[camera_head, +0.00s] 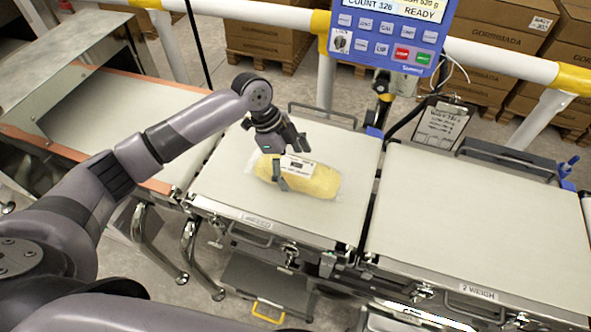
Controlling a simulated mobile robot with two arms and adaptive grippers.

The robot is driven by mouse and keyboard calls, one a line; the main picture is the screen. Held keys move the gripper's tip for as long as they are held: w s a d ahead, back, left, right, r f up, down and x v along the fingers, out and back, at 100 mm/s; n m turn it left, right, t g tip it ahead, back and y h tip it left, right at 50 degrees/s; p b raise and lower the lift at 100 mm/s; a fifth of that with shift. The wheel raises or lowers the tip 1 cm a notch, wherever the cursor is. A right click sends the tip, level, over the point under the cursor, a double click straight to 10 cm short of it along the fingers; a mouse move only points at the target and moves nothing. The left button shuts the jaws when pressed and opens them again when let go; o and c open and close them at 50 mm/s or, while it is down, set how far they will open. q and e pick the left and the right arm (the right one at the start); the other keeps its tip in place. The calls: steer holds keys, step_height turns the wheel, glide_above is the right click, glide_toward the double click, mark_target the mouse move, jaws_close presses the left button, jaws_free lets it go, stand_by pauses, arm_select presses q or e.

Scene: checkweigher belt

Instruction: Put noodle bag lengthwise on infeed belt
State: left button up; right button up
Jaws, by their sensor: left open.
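The noodle bag (318,184), a clear pack with yellow noodles and a white label, lies flat on the infeed belt (240,195), the light belt marked "1 INFEED". Its long side runs roughly left to right, slanting a little down to the right. My left gripper (285,163) is over the left part of the bag, open, with one finger on the near side and the other at the far side. I cannot tell whether the fingers touch the bag. Part of the bag's left end is hidden by the gripper. My right gripper is out of view.
The weigh belt (480,225), marked "2 WEIGH", is empty to the right across a narrow gap. Another conveyor (110,110) with orange edges lies to the left. A blue display panel (390,32) and a clipboard (441,126) stand behind. Low wire handles edge the belts.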

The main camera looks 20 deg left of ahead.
arm_select(q)
steer(key=b+v, duration=0.1)
steer(key=v, duration=0.9)
steer(key=shift+a+r, duration=0.15)
